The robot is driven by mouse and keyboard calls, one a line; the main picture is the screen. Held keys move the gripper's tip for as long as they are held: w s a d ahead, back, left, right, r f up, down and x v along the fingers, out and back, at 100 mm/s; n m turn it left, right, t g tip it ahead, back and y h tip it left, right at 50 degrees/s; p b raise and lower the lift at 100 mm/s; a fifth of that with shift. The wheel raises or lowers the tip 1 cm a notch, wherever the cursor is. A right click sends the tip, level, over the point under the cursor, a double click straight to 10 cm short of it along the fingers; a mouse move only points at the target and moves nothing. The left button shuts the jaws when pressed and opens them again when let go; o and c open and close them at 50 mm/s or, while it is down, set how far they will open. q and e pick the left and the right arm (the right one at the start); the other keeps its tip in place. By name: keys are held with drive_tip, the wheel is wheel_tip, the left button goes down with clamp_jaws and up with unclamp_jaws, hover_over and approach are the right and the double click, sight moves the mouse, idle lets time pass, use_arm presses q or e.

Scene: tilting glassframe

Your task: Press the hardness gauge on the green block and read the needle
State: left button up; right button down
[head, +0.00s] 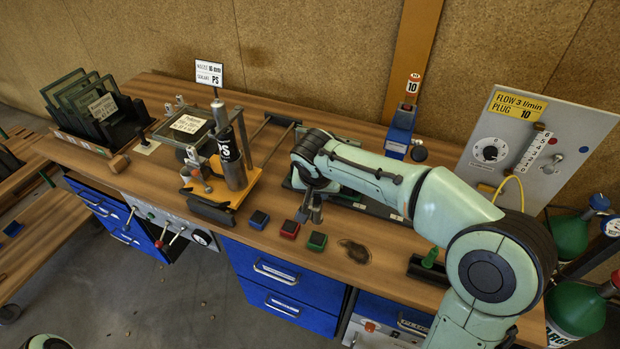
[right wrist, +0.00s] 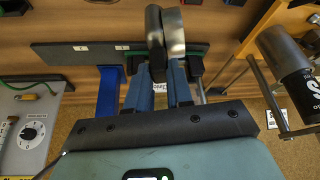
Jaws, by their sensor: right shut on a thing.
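The green block (head: 317,241) is the rightmost of three small dark-based blocks near the bench's front edge. My right gripper (head: 310,210) is just above and behind it, fingers pointing down, apart from the block. My left gripper is out of view.
A red block (head: 290,229) and a blue block (head: 258,219) stand left of the green one. A dark stain (head: 354,251) lies to its right. A yellow-based fixture with a dark cylinder (head: 231,160) stands at left. A dark labelled strip (right wrist: 80,52) lies behind the gripper.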

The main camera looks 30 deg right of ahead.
sight(318, 208)
drive_tip(key=shift+s+f+b, duration=0.35)
drive_tip(key=shift+f, duration=0.85)
drive_tip(key=shift+f+b, duration=0.95)
drive_tip(key=shift+f, duration=0.75)
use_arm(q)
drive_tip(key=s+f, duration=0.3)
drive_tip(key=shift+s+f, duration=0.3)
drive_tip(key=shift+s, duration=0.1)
use_arm(e)
drive_tip(key=shift+w, duration=0.1)
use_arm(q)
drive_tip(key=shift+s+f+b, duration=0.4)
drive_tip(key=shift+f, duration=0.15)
use_arm(e)
drive_tip(key=shift+f, duration=0.7)
